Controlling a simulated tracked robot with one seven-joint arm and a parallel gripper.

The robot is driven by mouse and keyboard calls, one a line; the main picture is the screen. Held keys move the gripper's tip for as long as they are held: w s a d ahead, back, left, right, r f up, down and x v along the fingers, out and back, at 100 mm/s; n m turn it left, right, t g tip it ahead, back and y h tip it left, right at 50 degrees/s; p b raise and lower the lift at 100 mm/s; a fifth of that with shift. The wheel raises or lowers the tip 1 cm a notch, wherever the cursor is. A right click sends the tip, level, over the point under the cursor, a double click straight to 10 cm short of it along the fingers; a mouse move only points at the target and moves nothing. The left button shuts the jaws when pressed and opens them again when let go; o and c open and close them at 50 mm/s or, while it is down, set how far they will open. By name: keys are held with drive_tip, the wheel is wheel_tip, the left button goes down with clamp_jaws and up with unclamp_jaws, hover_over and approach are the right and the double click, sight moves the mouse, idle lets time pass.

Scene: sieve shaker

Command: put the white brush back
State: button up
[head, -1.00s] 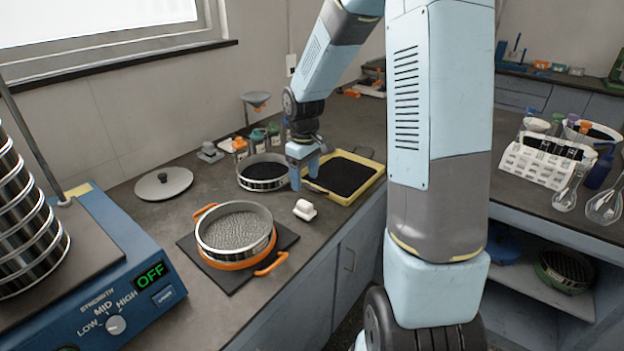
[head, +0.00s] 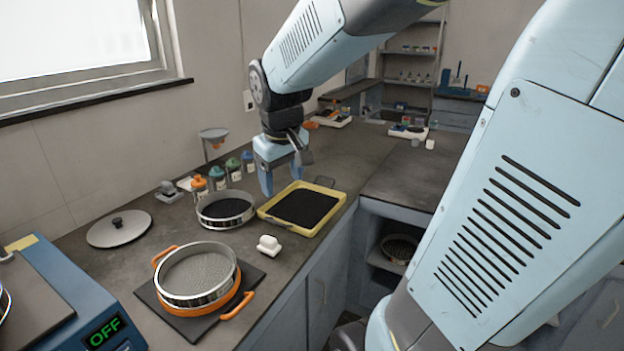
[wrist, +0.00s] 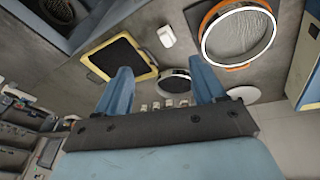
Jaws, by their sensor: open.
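The white brush (head: 269,245) lies on the dark bench top, near the front edge, between the sieve on the black mat and the yellow tray. It also shows in the wrist view (wrist: 166,36), beyond my fingertips. My gripper (head: 282,188) is open and empty. It hangs above the bench behind the brush, close to the yellow tray and the small black-filled sieve in the picture.
The yellow tray (head: 328,183) holds a black sheet or powder. A sieve with orange handles (head: 217,303) stands on a black mat. A small sieve (head: 204,224), several capped bottles (head: 217,180) and a round lid (head: 119,229) stand behind. The blue shaker (head: 60,310) is front left.

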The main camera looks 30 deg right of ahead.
drive_tip(key=s+r+m+t+y, duration=0.1)
drive_tip(key=s+r, duration=0.3)
drive_tip(key=s, duration=0.8)
drive_tip(key=shift+d+r+m+t, duration=0.3)
drive_tip(key=shift+d+m+t, duration=0.1)
drive_tip(key=shift+m+t, duration=0.35)
